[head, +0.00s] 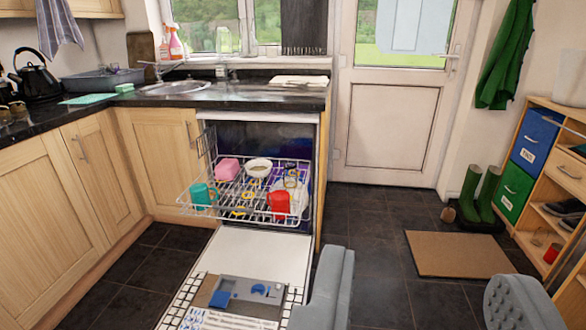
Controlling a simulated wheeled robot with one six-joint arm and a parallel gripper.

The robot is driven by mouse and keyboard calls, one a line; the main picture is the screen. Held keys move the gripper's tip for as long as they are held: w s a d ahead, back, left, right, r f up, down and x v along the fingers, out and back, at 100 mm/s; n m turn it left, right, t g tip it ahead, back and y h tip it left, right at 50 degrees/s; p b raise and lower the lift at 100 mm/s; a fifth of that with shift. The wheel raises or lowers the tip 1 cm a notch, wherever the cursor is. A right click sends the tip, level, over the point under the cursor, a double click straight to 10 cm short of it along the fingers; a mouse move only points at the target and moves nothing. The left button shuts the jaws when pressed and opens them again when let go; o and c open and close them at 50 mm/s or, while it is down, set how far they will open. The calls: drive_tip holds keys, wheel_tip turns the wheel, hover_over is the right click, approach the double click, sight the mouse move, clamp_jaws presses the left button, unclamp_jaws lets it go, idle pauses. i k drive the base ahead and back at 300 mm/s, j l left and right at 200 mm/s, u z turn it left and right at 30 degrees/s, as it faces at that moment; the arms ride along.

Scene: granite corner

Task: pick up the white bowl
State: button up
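The white bowl (259,168) sits upright toward the back of the pulled-out upper rack (236,213) of the open dishwasher. A pink block-like item (228,169) is to its left and a clear glass (291,176) to its right. A red cup (278,205) and a teal mug (202,195) stand nearer the front of the rack. Whitish dishware shows behind the red cup.
The dishwasher door (250,254) is folded down in front of the rack. A dark counter (228,95) runs above the dishwasher.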

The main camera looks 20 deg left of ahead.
sight(255, 167)
drive_tip(key=i+l+z, duration=0.3)
drive_tip(key=i+l, duration=0.15)
drive_tip(key=i+l+z, duration=0.35)
drive_tip(key=i, duration=0.25)
drive_tip(key=i+u, duration=0.7)
drive_tip(key=i+l+u, duration=0.15)
drive_tip(key=i+u, duration=0.5)
drive_tip(key=u, duration=0.15)
drive_tip(key=i+u, duration=0.4)
drive_tip(key=i+l+u, duration=0.15)
drive_tip(key=u, duration=0.3)
drive_tip(key=i+l, duration=0.05)
drive_tip(key=i, duration=0.05)
